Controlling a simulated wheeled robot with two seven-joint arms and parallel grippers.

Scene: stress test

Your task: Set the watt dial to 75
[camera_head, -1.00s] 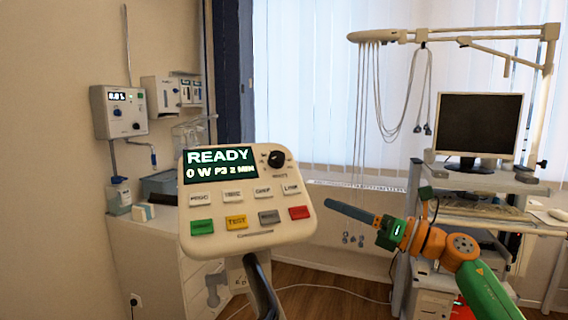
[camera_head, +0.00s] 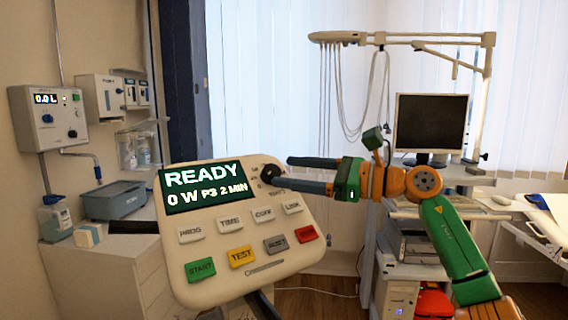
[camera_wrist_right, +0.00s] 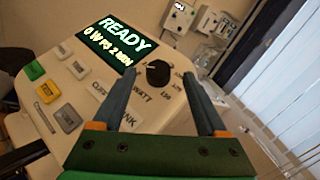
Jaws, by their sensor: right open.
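The control panel (camera_head: 240,230) is a cream console with a dark display (camera_head: 206,186) that reads READY, 0 W, P3, 2 MIN. The black watt dial (camera_head: 270,174) is at its upper right. In the right wrist view the dial (camera_wrist_right: 158,73) lies between and just beyond the fingertips of my right gripper (camera_wrist_right: 165,80). That gripper also shows in the head view (camera_head: 291,172), coming in from the right with its fingers apart at the dial. I cannot tell whether a finger touches it. Some scale marks near the dial are covered. My left gripper is not in view.
Below the display are white keys and coloured START (camera_head: 200,270), TEST (camera_head: 242,257) and red (camera_head: 307,233) buttons. A monitor (camera_head: 430,123) stands on a cart at the right. White drawers (camera_head: 110,265) stand at the left. Wall units hang behind.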

